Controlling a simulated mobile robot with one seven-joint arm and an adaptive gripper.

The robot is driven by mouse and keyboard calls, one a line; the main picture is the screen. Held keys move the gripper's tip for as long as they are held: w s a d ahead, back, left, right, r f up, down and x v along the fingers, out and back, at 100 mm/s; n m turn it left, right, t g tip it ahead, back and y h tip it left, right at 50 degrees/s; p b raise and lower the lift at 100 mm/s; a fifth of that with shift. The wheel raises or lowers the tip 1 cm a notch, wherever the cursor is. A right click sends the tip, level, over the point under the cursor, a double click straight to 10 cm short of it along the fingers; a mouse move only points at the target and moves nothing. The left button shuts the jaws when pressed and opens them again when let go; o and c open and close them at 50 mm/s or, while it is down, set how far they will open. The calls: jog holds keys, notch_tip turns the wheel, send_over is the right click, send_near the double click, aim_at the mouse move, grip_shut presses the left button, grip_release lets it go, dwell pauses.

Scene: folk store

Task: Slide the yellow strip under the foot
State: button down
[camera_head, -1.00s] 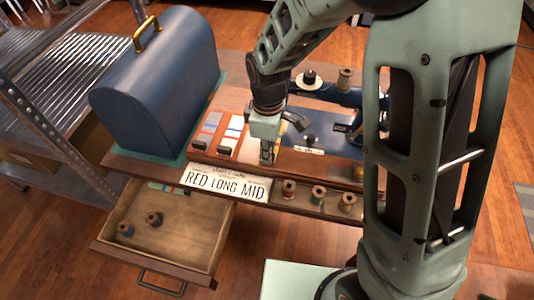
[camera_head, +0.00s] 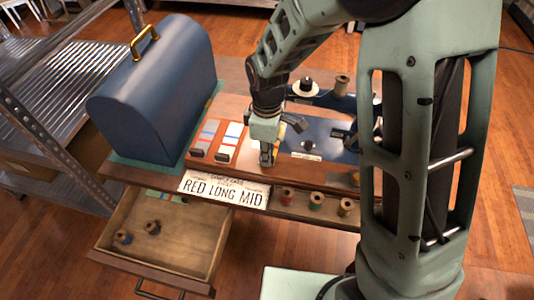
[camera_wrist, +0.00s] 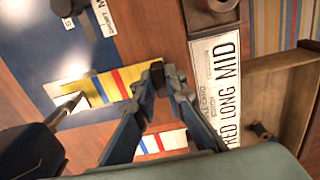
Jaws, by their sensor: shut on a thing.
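The yellow strip (camera_wrist: 112,84), crossed by blue and red stripes, lies flat in the wrist view. Its near end is at my gripper (camera_wrist: 158,78), whose fingertips are shut on a dark tab there. Its far end reaches a bright metal plate beside a dark slanted part with a metal tip (camera_wrist: 68,104), which may be the foot; whether the strip is under it I cannot tell. In the head view my gripper (camera_head: 267,157) is low over the board in front of the blue sewing machine (camera_head: 310,133), and mostly hides the strip.
Two other striped strips (camera_head: 205,138) (camera_head: 230,140) lie left of my gripper. A sign reading "RED LONG MID" (camera_head: 223,189) is on the front edge. An open drawer (camera_head: 180,245) holds spools. A blue domed case (camera_head: 155,90) stands left; spools (camera_head: 316,201) stand in front.

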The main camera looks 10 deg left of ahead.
jog(key=c, duration=1.9)
grip_release()
jog(key=shift+r, duration=0.1)
notch_tip(320, 180, up, 12)
